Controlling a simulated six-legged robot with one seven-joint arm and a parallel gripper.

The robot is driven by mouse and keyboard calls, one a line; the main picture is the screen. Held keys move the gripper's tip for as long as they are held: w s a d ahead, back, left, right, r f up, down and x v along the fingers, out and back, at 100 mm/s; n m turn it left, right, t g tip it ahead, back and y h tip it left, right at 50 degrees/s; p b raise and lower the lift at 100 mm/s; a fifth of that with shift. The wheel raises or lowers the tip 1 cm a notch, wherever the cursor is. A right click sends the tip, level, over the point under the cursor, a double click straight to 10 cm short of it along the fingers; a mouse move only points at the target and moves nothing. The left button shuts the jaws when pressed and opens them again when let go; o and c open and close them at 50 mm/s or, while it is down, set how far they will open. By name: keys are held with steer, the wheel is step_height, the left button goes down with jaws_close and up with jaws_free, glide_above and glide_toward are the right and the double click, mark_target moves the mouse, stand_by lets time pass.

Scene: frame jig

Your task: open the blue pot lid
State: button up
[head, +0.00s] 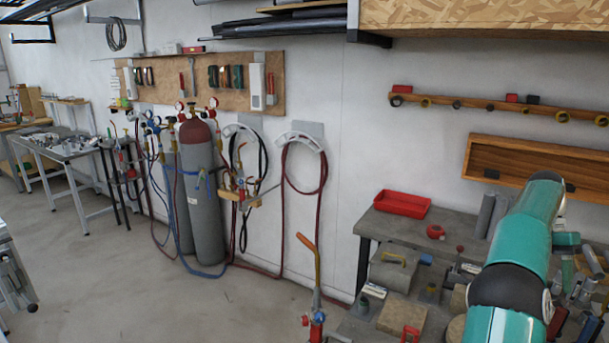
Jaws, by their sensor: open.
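I cannot make out a blue pot with a lid for certain. Small dark blue-grey items stand on the workbench (462,232), one at its front left (361,306) and one nearer the middle (430,293). They are too small to tell whether either is the pot or has a lid. My teal arm crosses the right side of the view and hides part of the bench. My gripper does not show.
A red tray (402,204) sits at the back left of the bench. A grey box with a yellow handle (393,267) and a red clamp-like tool (410,334) are nearer. Gas cylinders (200,200) and hoses stand along the wall. The floor (150,290) at left is clear.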

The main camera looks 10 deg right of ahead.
steer(key=w+a+r+n+t+h, duration=0.1)
steer(key=w+a+r+n+t, duration=0.2)
steer(key=a, duration=1.1)
steer(key=a+r+n+t+h, duration=0.1)
steer(key=a+r+n+t, duration=0.3)
steer(key=a, duration=1)
steer(key=s+a+f+n+t, duration=0.2)
steer(key=s+a+f+n, duration=0.1)
steer(key=a, duration=0.9)
steer(key=s+a+f+n+t, duration=0.2)
steer(key=s+a+n, duration=0.3)
steer(key=s+a, duration=0.3)
steer(key=a+f, duration=0.1)
steer(key=a, duration=0.2)
steer(key=shift+a+n+y, duration=0.3)
steer(key=shift+a+n, duration=0.1)
steer(key=shift+s+a+f, duration=0.15)
steer(key=shift+s, duration=0.05)
steer(key=c, duration=0.3)
jaws_close()
